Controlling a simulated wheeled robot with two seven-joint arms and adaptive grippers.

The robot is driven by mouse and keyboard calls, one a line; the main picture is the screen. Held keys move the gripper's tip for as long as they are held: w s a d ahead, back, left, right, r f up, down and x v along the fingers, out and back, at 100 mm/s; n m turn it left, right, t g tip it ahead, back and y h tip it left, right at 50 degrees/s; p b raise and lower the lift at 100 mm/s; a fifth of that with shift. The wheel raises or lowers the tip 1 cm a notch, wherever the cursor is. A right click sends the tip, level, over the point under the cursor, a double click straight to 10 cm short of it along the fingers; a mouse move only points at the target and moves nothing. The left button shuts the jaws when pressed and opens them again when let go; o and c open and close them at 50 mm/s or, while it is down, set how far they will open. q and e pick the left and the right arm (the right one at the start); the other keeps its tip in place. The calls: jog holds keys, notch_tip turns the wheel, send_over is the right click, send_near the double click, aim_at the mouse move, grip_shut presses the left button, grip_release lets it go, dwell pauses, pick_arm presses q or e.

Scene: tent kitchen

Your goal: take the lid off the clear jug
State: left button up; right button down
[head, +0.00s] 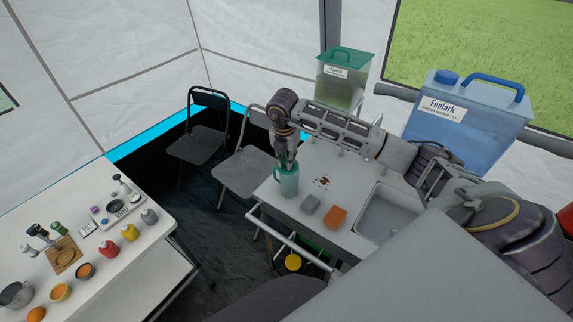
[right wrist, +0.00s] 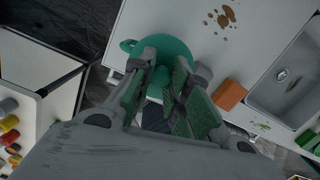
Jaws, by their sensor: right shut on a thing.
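The clear jug (head: 288,187), tinted teal, stands upright near the left corner of the sink table. My right gripper (head: 286,162) points down at its top. In the right wrist view the green round lid (right wrist: 172,44) is seen from above, with a small piece jutting out at its left. My right gripper (right wrist: 166,70) is shut on the lid at its top; the fingers hide the grip point. The lid looks seated on the jug, but I cannot tell if there is a gap. My left gripper is not in view.
Brown spots (head: 322,181) mark the table. A blue water container (head: 465,125) and a green-lidded container (head: 342,80) stand behind.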

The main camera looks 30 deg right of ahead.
jog(key=shift+r+b, duration=0.6)
jog(key=shift+r, duration=3.1)
